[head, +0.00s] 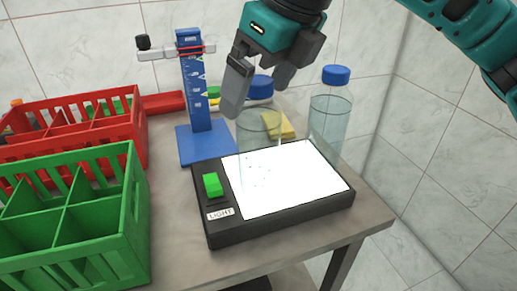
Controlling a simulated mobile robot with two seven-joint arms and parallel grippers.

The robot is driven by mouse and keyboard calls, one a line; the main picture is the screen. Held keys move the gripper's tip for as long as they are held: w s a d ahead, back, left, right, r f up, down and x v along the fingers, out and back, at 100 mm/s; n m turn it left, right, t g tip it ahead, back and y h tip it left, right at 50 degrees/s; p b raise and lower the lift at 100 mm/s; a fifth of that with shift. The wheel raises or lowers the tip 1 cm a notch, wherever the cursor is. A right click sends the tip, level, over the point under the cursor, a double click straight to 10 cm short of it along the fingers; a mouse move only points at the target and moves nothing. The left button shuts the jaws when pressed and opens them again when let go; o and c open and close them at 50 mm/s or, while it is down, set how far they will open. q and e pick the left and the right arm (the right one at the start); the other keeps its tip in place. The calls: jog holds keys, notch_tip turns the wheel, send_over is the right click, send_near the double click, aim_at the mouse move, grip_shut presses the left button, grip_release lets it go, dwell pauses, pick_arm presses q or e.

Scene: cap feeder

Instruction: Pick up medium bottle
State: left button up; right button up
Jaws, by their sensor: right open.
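I cannot tell for sure which is the medium one. My right gripper (260,91) comes down from above, open. Its fingers appear on either side of the middle bottle's cap, and the near finger partly covers that bottle. I cannot tell whether they touch it. My left gripper is not in view.
A black light box (275,222) with a lit white panel and green button fills the front right. A blue stand (196,85) rises behind it. A green crate (75,222) and a red crate (70,128) stand left. A yellow item lies beside the middle bottle.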

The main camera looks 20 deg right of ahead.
jog(key=x, duration=0.2)
jog(key=shift+w+f, duration=0.2)
jog(key=shift+f, duration=0.2)
jog(key=shift+c, duration=0.2)
jog(key=shift+r, duration=0.15)
grip_shut()
